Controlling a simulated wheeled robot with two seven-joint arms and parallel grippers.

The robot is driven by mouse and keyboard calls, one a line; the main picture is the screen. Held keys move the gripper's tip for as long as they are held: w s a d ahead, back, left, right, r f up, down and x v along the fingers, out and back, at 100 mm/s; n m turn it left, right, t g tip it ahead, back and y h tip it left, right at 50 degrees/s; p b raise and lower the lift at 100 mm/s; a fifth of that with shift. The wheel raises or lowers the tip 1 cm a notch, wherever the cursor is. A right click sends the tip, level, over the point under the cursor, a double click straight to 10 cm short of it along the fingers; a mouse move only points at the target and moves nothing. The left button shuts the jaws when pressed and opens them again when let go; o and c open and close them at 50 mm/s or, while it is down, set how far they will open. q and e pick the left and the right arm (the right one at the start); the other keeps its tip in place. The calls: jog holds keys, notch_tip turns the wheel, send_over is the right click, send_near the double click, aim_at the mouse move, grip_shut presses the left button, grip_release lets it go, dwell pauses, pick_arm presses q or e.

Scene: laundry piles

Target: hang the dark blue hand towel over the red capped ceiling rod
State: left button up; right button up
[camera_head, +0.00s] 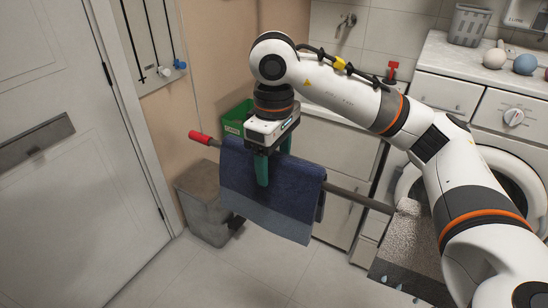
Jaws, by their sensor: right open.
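The dark blue hand towel (245,190) hangs over a grey rod, with its front side falling below it and a lighter blue-grey band along its lower edge. The rod (352,195) slopes down to the right and ends in a red cap (199,137) at the left. My right gripper (272,162) points down at the top of the towel. It is open, with one green finger in front of the towel and the other seen partly behind its top edge. The back side of the towel is mostly hidden. My left gripper is not in view.
A speckled grey cloth (408,245) hangs at the rod's right end, partly behind my right arm. A grey bin (206,222) stands on the floor behind the towel, near a green box (234,119). Cabinets and a washing machine (513,117) stand at the back right. A door is left.

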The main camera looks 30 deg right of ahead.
notch_tip(320, 180, up, 12)
jog(key=p, duration=0.2)
dwell(0.4)
jog(key=shift+a, duration=0.1)
dwell(0.4)
